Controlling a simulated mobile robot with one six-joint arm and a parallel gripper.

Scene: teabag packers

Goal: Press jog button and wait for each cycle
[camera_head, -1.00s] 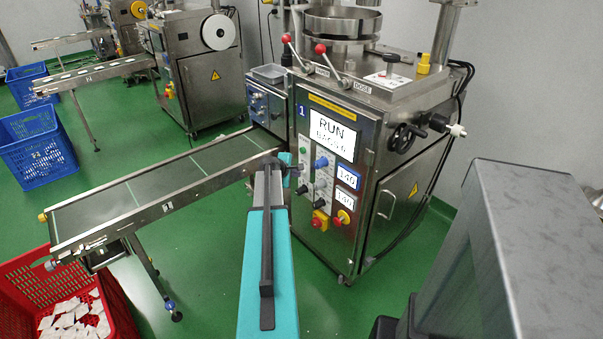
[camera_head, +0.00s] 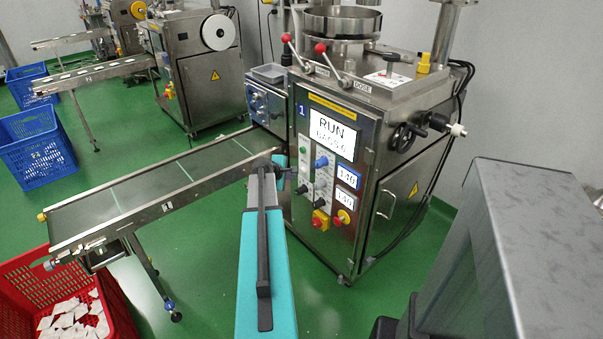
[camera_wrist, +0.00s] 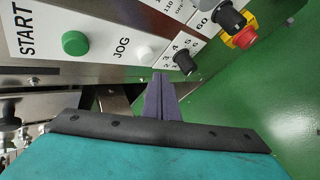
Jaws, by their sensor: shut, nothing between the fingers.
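The machine marked 1 (camera_head: 372,205) has a front panel whose screen (camera_head: 332,138) reads RUN above a bags line. In the wrist view the white jog button (camera_wrist: 145,55) sits beside the word JOG, right of the green start button (camera_wrist: 75,43). My gripper (camera_wrist: 159,80) is shut, with nothing between its fingers. Its tips appear just below and right of the jog button, apart from it in the picture; the depth gap cannot be told. In the head view my teal arm reaches to the panel's left edge.
Black knobs (camera_wrist: 183,60) and a red-and-yellow stop button (camera_wrist: 244,37) are close right of the fingertips. A conveyor (camera_head: 150,190) runs left from the machine, above a red crate (camera_head: 112,296) holding teabags. Green floor is free below the panel.

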